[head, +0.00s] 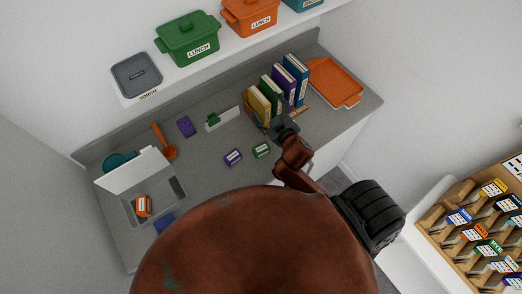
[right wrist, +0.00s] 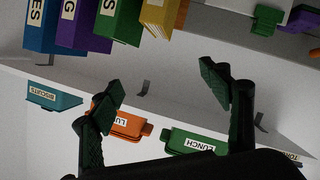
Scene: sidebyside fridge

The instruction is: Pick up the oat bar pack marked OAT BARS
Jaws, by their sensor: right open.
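Small packs lie on the grey counter: a purple pack (head: 233,157) and a green pack (head: 262,150) side by side, and an orange pack (head: 143,205) in an open-lidded box. Their labels are too small to read, so I cannot tell which is marked OAT BARS. My right gripper (head: 284,130) is over the counter near the books, to the right of the green pack. In the right wrist view its two dark fingers (right wrist: 160,76) are spread wide with nothing between them. My left gripper is not in view.
Upright books (head: 258,106) stand close to my right gripper. An orange tray (head: 335,81) is at the counter's right end. A grey open box (head: 163,196) is at the left. Lidded bins, including a green LUNCH bin (head: 188,38), stand on the shelf above. A wooden rack (head: 452,230) is at far right.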

